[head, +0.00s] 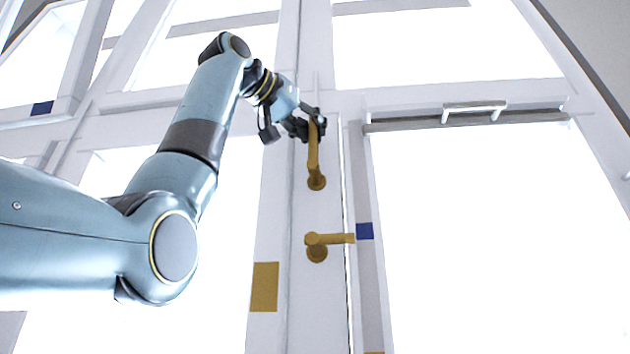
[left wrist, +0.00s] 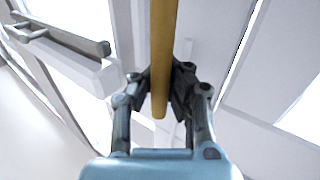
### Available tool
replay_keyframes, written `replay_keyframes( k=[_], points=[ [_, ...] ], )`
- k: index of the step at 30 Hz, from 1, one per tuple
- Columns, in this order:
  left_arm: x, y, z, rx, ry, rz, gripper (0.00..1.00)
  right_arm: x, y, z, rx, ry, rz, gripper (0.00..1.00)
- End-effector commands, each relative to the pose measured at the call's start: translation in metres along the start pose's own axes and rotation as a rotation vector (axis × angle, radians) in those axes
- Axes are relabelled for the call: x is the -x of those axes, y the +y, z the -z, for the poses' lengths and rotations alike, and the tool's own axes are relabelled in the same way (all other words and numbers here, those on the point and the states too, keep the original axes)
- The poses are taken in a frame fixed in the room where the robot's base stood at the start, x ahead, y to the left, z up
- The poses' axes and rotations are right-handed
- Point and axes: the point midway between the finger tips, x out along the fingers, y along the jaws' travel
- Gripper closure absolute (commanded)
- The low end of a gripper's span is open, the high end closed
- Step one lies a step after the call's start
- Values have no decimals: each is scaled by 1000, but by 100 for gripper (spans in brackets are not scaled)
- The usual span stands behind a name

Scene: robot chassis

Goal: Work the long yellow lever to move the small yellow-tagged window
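The long yellow lever (head: 314,152) stands upright on the white post, its round base at the lower end. My left gripper (head: 316,122) is at its upper end. In the left wrist view the lever (left wrist: 163,50) runs between the two fingers (left wrist: 166,88), which are closed against both its sides. A yellow tag (head: 264,287) sits on the white frame at the lower left of the lever, beside a bright window pane (head: 215,260). My right gripper is in neither view.
A shorter yellow handle (head: 330,239) points right just below the lever. A blue tag (head: 364,231) lies at its tip, and another blue tag (head: 42,108) is far left. A grey bar with a bracket handle (head: 475,108) crosses the top of the right pane.

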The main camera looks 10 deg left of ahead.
Motion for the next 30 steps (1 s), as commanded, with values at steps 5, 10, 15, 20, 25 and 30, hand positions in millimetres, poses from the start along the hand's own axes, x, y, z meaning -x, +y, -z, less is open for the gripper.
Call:
replay_keyframes(
  k=[5,10,15,20,25,30],
  points=[
    [0,0,-1,0,0,0,100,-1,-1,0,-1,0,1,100],
    [3,2,-6,-18,27,0,100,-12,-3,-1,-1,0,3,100],
    [9,6,-16,-66,99,0,100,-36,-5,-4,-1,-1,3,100],
    [17,11,-27,-129,195,0,100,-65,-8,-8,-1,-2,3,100],
    [24,16,-37,-200,300,-1,100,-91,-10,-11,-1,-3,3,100],
    [29,20,-45,-261,393,-1,100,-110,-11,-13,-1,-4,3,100]
  ],
)
